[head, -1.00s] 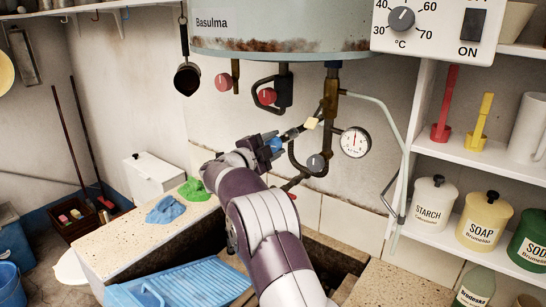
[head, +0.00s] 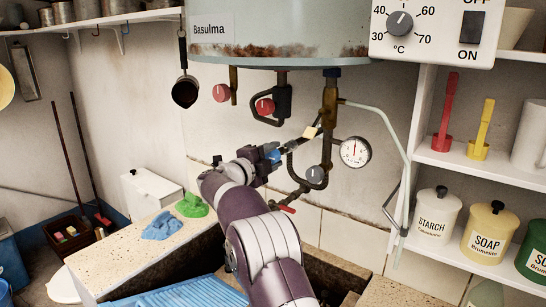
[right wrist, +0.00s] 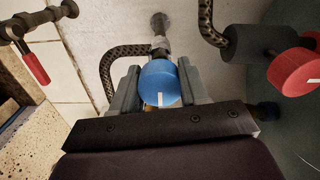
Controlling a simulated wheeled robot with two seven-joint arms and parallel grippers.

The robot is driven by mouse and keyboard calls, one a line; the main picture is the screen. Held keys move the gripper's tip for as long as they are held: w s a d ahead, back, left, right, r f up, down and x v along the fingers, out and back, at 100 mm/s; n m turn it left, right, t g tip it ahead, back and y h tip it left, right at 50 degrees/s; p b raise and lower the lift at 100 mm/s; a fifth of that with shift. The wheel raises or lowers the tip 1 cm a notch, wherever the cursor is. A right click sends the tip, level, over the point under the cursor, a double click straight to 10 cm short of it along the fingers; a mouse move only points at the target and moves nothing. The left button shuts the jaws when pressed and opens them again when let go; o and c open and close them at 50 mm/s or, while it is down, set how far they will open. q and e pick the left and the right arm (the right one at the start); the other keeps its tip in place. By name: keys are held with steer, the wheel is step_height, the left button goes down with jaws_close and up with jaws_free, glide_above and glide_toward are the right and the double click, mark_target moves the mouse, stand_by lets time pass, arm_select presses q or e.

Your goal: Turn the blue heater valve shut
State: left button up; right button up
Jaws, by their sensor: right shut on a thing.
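The blue heater valve (right wrist: 159,76) is a round blue knob with a white mark on its face. In the right wrist view the mark points down toward my palm. My right gripper (right wrist: 158,84) has one finger on each side of the knob and is shut on it. In the head view my right gripper (head: 270,156) is at the blue valve (head: 275,156), on the pipework below the boiler (head: 280,35). The gripper hides much of the knob there. My left gripper is not in view.
Two red valves (head: 221,92) (head: 265,106) hang above the gripper. A gauge (head: 355,152) and a grey round fitting (head: 315,174) are to its right. A red-handled lever (head: 283,207) is below. Jars such as the starch jar (head: 435,214) stand on the right shelf.

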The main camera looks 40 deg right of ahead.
steer(key=o, duration=0.8)
steer(key=shift+r, duration=0.45)
steer(key=shift+o, duration=1.3)
steer(key=shift+d+f, duration=0.1)
steer(key=shift+f, duration=0.05)
steer(key=shift+w+d+f, duration=0.15)
steer(key=shift+w+f, duration=0.15)
steer(key=shift+w, duration=0.05)
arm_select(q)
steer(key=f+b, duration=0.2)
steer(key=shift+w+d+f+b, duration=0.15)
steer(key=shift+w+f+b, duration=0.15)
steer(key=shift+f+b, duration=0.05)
arm_select(e)
steer(key=v, duration=1.2)
steer(key=shift+a, duration=0.25)
